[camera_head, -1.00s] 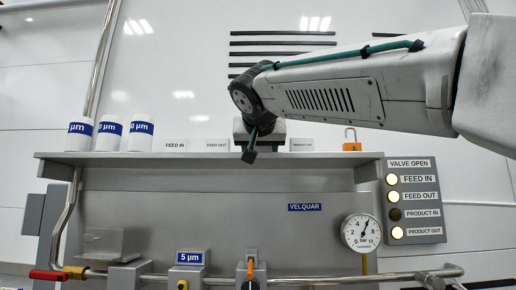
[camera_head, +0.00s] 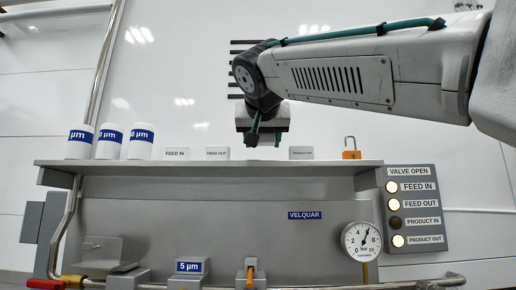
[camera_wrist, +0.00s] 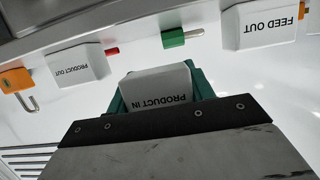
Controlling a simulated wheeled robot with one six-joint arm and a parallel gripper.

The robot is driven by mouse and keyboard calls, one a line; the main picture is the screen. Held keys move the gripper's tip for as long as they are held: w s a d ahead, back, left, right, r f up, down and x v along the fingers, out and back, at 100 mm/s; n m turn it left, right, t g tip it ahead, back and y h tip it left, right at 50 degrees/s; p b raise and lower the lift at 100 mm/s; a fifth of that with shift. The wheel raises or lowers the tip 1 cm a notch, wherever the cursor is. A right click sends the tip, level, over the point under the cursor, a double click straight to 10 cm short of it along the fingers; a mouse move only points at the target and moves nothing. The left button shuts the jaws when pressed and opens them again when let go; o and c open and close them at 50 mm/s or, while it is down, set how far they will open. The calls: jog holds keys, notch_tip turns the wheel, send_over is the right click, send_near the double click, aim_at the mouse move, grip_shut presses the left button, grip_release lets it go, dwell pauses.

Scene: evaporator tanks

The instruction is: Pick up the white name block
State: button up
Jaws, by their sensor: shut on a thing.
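Several white name blocks with black lettering stand along the grey shelf. My gripper (camera_head: 264,140) is shut on the white PRODUCT IN block (camera_wrist: 158,92), between its green fingers in the wrist view. In the head view the gripper is above the shelf, between the FEED OUT block (camera_head: 217,153) and the PRODUCT OUT block (camera_head: 301,153). The held block cannot be made out there. The FEED IN block (camera_head: 177,154) is farther left. The wrist view also shows the FEED OUT block (camera_wrist: 262,27) and PRODUCT OUT block (camera_wrist: 80,65).
The shelf (camera_head: 110,165) also bears white cups (camera_head: 108,141) at left and an orange padlock (camera_head: 351,150) at right. Below are a pressure gauge (camera_head: 361,241) and pipes. A lamp panel (camera_head: 414,207) is at right. A green object (camera_wrist: 182,37) shows in the wrist view.

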jog(key=s+d+r, duration=0.1)
jog(key=s+d, duration=0.1)
jog(key=s, duration=1)
jog(key=shift+s, duration=0.3)
jog(key=shift+a, duration=0.1)
